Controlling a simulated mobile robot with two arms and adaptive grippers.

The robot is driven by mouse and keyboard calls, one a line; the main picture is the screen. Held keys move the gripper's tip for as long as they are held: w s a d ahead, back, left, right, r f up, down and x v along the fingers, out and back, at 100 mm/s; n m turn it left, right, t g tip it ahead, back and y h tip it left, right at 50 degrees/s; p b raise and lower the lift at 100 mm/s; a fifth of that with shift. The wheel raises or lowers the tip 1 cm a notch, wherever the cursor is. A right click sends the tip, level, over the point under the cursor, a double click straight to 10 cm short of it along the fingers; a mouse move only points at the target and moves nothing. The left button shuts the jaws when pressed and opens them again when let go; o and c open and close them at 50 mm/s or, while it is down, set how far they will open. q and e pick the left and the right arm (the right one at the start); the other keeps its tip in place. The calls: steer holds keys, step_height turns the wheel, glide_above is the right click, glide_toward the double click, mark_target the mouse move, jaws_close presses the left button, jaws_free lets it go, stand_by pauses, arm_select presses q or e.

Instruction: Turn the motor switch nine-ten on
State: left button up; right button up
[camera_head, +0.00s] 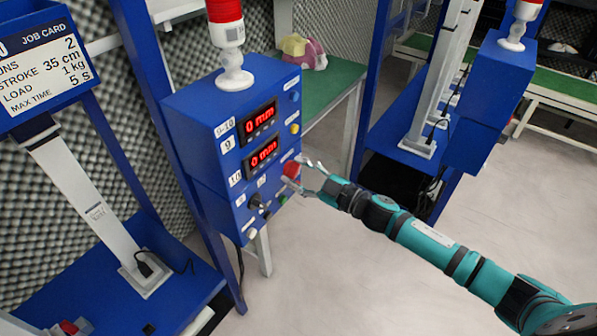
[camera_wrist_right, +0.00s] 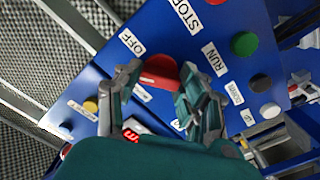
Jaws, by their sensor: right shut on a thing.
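The blue control box (camera_head: 190,122) carries the label 9-10 and two red displays reading 0 mm. Its red switch knob (camera_head: 291,169) is on the front, low on the right side. My right gripper (camera_head: 303,178) reaches it from the right. In the right wrist view the red knob (camera_wrist_right: 158,71) sits between the fingers of my right gripper (camera_wrist_right: 155,88), which are shut on it. The OFF label (camera_wrist_right: 131,42) shows beside the knob; another label is partly hidden by the fingers. My left gripper is not in view.
A red lamp (camera_head: 225,18) tops the box. A job card (camera_head: 45,60) stands left, a second blue box (camera_head: 486,95) right. Floor is clear at right.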

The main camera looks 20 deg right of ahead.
steer(key=n+b, duration=0.1)
steer(key=n, duration=1)
steer(key=shift+b, duration=0.35)
stand_by(0.4)
steer(key=o, duration=1.2)
steer(key=shift+c, duration=0.2)
steer(key=v, duration=1.2)
